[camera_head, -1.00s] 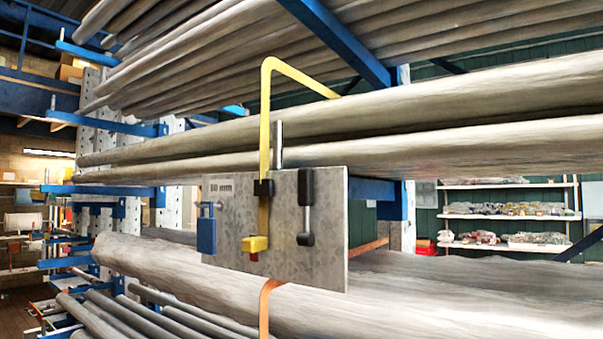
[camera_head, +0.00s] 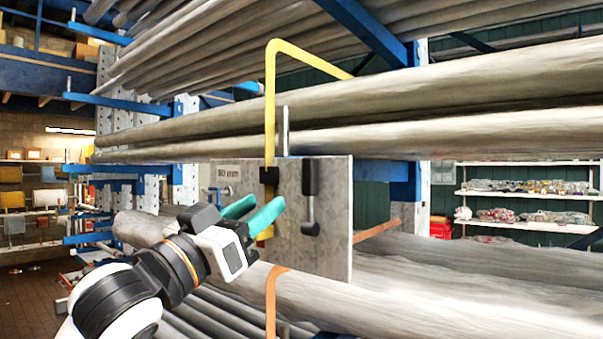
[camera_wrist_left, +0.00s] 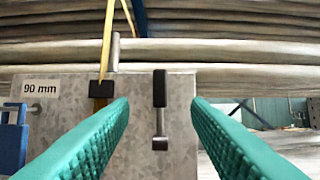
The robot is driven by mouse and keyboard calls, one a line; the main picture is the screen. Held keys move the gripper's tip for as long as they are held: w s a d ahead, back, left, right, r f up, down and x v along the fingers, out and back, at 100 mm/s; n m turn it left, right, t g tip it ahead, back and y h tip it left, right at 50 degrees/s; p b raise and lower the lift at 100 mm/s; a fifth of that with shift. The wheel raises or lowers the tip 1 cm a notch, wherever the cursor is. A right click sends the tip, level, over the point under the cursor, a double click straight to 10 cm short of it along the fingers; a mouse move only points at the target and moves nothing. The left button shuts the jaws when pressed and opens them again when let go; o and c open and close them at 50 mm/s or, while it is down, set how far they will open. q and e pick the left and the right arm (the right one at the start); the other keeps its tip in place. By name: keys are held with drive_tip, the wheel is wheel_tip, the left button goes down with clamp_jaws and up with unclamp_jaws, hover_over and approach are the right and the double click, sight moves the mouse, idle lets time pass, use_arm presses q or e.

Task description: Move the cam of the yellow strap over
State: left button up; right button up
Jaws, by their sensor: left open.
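The yellow strap (camera_head: 270,110) comes over the upper tubes and runs down the front of a grey metal plate (camera_head: 337,215). It passes a black buckle piece (camera_head: 269,176); both strap (camera_wrist_left: 106,45) and buckle piece (camera_wrist_left: 101,89) show in the left wrist view. The strap's yellow block with a red part (camera_head: 265,235) is mostly hidden behind my left gripper (camera_head: 265,204). My left gripper is open, its teal fingers in front of the plate. In the wrist view, the gap between the fingertips (camera_wrist_left: 160,102) frames a black-handled lever (camera_wrist_left: 159,88); the buckle piece is left of it.
A blue padlock-shaped piece (camera_wrist_left: 12,137) and a "90 mm" label (camera_wrist_left: 41,88) are at the plate's left. An orange strap (camera_head: 271,300) hangs below. Long tubes (camera_head: 440,125) lie above and below the plate on blue rack arms. Shelves (camera_head: 525,195) stand behind.

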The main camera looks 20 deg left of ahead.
sight(306, 176)
use_arm(q)
drive_tip(key=p+x, duration=0.4)
drive_tip(key=x, duration=0.6)
drive_tip(key=shift+p, duration=0.4)
drive_tip(key=shift+w+d+r, duration=0.1)
drive_tip(key=shift+w+d, duration=0.05)
drive_tip(key=shift+w, duration=0.5)
drive_tip(key=shift+d, duration=0.1)
drive_tip(key=shift+c, duration=0.2)
clamp_jaws()
